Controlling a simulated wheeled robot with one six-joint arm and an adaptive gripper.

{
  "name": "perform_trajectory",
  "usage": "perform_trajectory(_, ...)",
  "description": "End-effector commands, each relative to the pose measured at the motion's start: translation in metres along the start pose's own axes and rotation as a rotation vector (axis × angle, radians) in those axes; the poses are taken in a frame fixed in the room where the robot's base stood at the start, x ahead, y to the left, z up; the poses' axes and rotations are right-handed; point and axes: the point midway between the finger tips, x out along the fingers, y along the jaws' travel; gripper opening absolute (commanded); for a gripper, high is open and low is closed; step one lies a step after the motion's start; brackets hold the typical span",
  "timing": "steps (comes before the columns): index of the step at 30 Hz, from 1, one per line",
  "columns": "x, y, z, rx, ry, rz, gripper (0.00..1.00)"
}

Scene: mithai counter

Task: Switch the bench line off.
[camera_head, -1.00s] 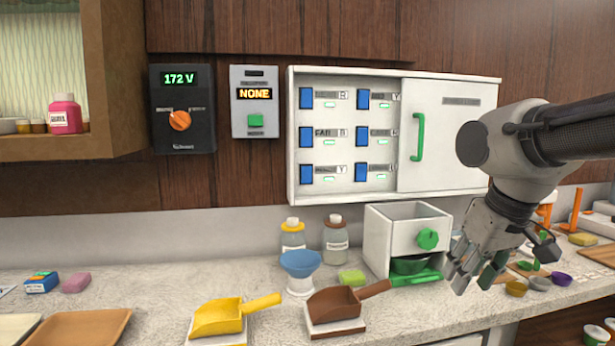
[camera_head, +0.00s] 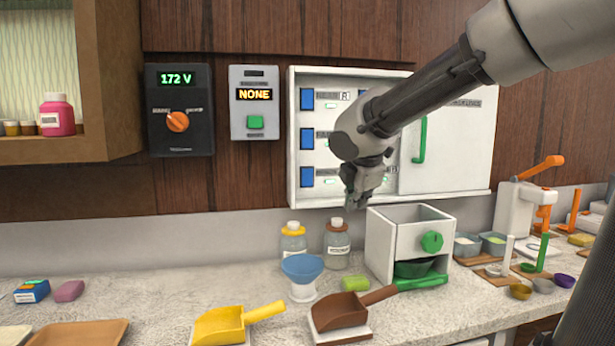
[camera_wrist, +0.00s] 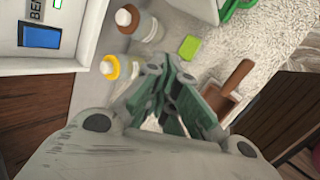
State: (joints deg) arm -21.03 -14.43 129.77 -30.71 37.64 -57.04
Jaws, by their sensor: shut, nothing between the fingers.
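A white switch cabinet (camera_head: 296,180) hangs on the wall, its sliding door with a green handle (camera_head: 419,140) pushed to the right. Blue rocker switches show in its open left half; the left column is visible, with the upper one (camera_head: 307,99), a middle one and a lower one (camera_head: 307,177). My arm hides most of the right column. Labels are too small to read surely. My gripper (camera_head: 354,200) is shut and empty, in front of the cabinet's lower edge, pointing down. In the wrist view my gripper (camera_wrist: 172,112) shows, with one blue switch (camera_wrist: 40,37) at upper left.
A dial panel (camera_head: 180,85) reads 172 V; a display box (camera_head: 254,130) reads NONE above a green button.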

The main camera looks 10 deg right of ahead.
Motion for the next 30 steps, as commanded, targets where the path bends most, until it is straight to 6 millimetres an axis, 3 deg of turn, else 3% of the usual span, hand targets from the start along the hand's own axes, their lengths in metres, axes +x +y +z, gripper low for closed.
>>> perform_trajectory(3, -0.002, 0.047, -0.014, -0.4, -0.016, 0.106, 0.0)
perform_trajectory(6, -0.011, 0.079, -0.019, -0.712, -0.054, 0.192, 0.0)
perform_trajectory(12, -0.027, 0.11, -0.028, -1.167, -0.136, 0.29, 0.0)
perform_trajectory(18, -0.028, 0.114, -0.031, -1.346, -0.164, 0.304, 0.0)
perform_trajectory(30, -0.027, 0.113, -0.03, -1.364, -0.167, 0.3, 0.0)
